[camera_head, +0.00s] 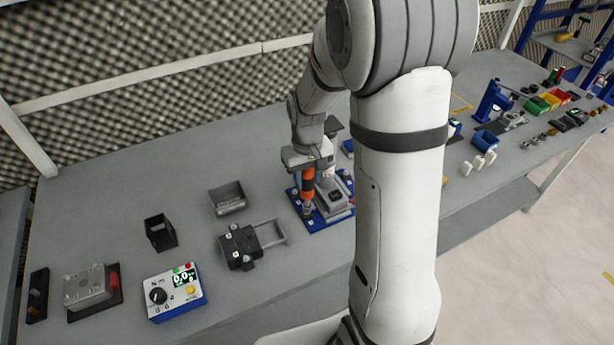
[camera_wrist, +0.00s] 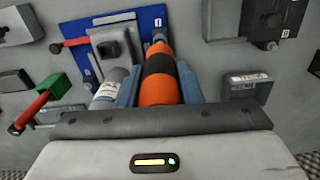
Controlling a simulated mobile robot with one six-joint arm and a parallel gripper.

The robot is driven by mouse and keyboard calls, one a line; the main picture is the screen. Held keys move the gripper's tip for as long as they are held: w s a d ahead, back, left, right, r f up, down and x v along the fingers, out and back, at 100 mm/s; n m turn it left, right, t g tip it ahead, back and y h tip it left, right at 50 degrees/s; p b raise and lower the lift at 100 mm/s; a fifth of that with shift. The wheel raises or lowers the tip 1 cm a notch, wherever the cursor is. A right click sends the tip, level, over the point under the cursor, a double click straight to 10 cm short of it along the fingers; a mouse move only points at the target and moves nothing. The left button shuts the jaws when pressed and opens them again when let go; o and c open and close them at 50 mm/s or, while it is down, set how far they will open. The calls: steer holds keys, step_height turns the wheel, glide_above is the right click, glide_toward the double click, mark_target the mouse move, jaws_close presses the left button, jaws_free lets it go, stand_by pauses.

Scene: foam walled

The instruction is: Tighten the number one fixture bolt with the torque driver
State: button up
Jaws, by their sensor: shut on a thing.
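My gripper (camera_head: 308,164) is shut around the orange and black torque driver (camera_head: 308,184), which stands roughly upright, tip down, over the near left part of the blue fixture plate (camera_head: 317,227). In the wrist view the driver (camera_wrist: 156,65) sits between my blue fingers (camera_wrist: 159,88). A white tag marked 1 (camera_wrist: 157,34) shows on the blue plate just beyond the driver. A grey fixture block (camera_head: 334,200) stands on the plate beside the driver.
A controller box (camera_head: 176,292) with a dial and lit display stands front left. A grey open bin (camera_head: 227,198), a black holder (camera_head: 160,232) and a black fixture with a handle (camera_head: 240,246) stand left of the plate. Bare bench lies between them.

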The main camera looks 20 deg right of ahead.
steer(key=shift+f+b, duration=0.9)
steer(key=shift+b, duration=0.05)
stand_by(2.1)
steer(key=shift+r, duration=0.1)
